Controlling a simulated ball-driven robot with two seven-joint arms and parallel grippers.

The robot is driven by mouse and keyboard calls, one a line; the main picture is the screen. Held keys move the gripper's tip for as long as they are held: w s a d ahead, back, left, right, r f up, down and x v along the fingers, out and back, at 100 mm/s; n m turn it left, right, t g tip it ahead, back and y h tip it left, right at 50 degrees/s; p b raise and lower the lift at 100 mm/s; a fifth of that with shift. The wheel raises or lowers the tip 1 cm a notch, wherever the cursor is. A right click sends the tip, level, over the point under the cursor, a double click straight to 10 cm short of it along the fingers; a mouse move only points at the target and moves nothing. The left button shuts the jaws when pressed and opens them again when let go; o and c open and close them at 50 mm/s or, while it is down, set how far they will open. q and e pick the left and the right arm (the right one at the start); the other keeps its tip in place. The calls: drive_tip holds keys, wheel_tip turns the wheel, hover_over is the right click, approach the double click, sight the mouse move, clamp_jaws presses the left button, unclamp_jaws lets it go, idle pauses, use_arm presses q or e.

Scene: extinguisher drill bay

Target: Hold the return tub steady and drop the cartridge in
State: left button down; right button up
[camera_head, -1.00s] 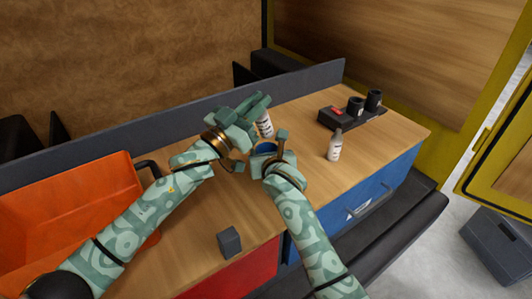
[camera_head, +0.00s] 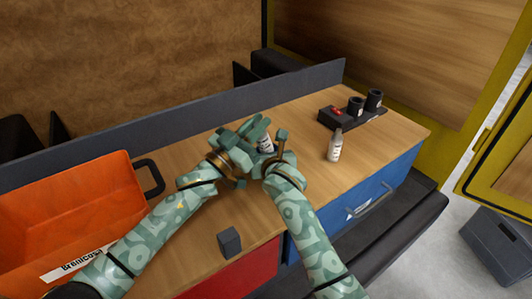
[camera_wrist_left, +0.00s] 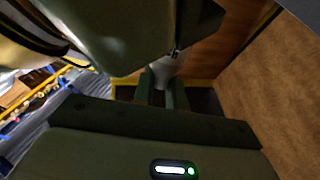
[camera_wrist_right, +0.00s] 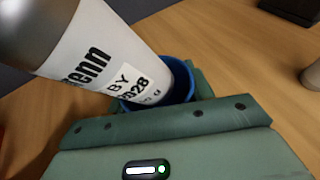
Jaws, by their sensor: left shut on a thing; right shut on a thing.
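The cartridge (camera_head: 266,146) is white with dark print. My left gripper (camera_head: 257,132) is shut on it. In the right wrist view the cartridge (camera_wrist_right: 125,75) is tilted, and its lower end is at the mouth of the blue-lined return tub (camera_wrist_right: 184,82); I cannot tell how deep it reaches. My right gripper (camera_head: 272,160) is shut on the tub, which is mostly hidden in the head view by the grippers and cartridge. In the left wrist view a pale part of the cartridge (camera_wrist_left: 164,68) shows between the fingers.
A dark cube (camera_head: 229,241) lies near the front edge. An orange bin (camera_head: 60,205) is at left. A grey divider (camera_head: 190,119) runs along the back.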

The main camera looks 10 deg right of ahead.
use_arm(q)
drive_tip(key=c, duration=1.3)
unclamp_jaws()
drive_tip(key=shift+c, duration=0.2)
wheel_tip(320, 180, up, 10)
drive_tip(key=shift+r, duration=0.1)
use_arm(e)
drive_tip(key=o, duration=1.2)
